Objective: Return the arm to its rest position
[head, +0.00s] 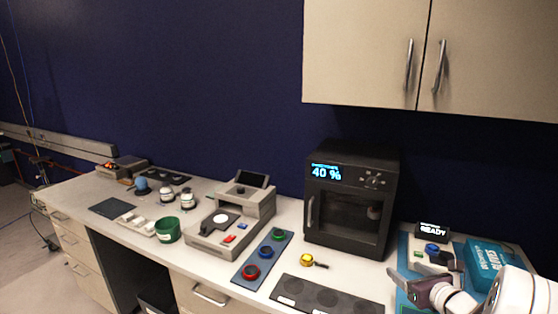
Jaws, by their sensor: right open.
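My right gripper (402,280) shows at the lower right of the head view, on a white arm that comes in from the right edge. Its jaws are open and look empty, above or beside the teal mat (403,245) at the counter's right end. My left arm and left gripper do not show in this view.
A black oven-like box (350,200) reading "40 %" stands behind the gripper. A "READY" device (433,232) and a teal box (490,262) are close to my right arm. A dark panel (325,296) lies in front. Cabinets (370,50) hang above.

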